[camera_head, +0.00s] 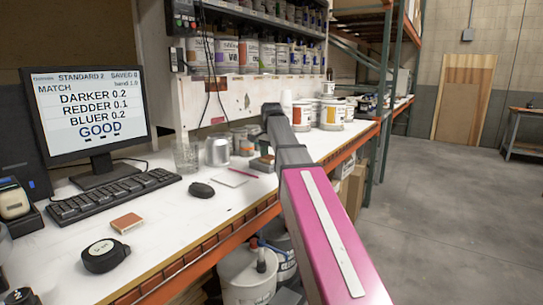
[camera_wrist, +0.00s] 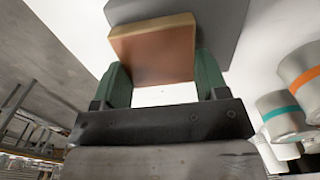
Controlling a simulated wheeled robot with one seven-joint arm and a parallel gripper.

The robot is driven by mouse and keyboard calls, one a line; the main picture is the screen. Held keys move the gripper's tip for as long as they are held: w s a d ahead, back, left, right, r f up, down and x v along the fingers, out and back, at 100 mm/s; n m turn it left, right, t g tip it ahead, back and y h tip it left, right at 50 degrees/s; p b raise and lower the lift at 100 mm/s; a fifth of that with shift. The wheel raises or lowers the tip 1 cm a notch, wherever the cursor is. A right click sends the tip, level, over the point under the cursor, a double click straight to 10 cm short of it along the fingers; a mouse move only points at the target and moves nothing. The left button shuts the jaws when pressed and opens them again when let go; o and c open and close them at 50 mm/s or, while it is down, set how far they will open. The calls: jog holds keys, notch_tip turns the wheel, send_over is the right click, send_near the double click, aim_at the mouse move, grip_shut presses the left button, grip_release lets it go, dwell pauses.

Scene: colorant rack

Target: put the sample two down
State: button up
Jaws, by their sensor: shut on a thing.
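My gripper (camera_wrist: 155,85) is shut on a flat reddish-brown sample block (camera_wrist: 155,52) with a pale tan edge, held between two green fingers. A flat grey surface (camera_wrist: 190,16) lies just beyond the block; I cannot tell whether they touch. In the head view my gripper (camera_head: 265,148) is low over the back of the white bench (camera_head: 222,203), partly hidden by my arm. A similar brown sample (camera_head: 127,222) lies flat at the bench's front left. No label shows which sample is number two.
The monitor (camera_head: 88,112) reads "GOOD". A keyboard (camera_head: 115,195), mouse (camera_head: 201,189), round black device (camera_head: 106,255), glass beaker (camera_head: 187,156) and metal can (camera_head: 217,151) stand left of my gripper. White tubs (camera_head: 332,114) stand right. Bare bench lies in front of the mouse.

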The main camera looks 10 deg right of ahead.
aim_at(271, 157)
jog(key=o, duration=0.9)
jog(key=shift+f, duration=0.1)
notch_tip(271, 157, up, 12)
dwell(0.5)
